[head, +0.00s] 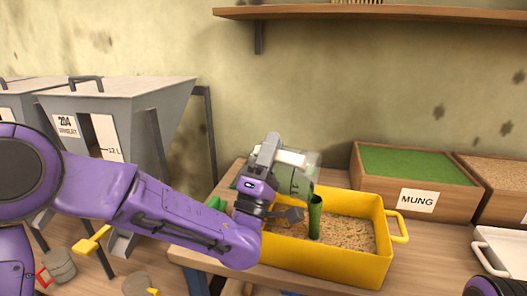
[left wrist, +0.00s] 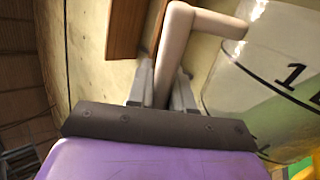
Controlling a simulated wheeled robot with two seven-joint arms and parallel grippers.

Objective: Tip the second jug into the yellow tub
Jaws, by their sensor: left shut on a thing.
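My left gripper (head: 280,180) is shut on the pale handle (left wrist: 174,50) of a clear jug (head: 297,182). The jug is held tilted over the left part of the yellow tub (head: 345,271); its side carries a "1" mark, which also shows on the jug in the left wrist view (left wrist: 255,85). Green contents show in the jug. A green upright column (head: 315,218) stands between the jug's low end and the grain in the tub; I cannot tell whether it is a falling stream or a solid piece. The tub holds brownish grain with green specks. My right gripper is not in view.
A wooden box labelled MUNG (head: 418,198) full of green stands behind the tub, with a box of brown grain (head: 497,173) to its right. A white tray (head: 503,248) is at the right. Grey hoppers (head: 125,95) stand at the left; a shelf (head: 380,11) hangs above.

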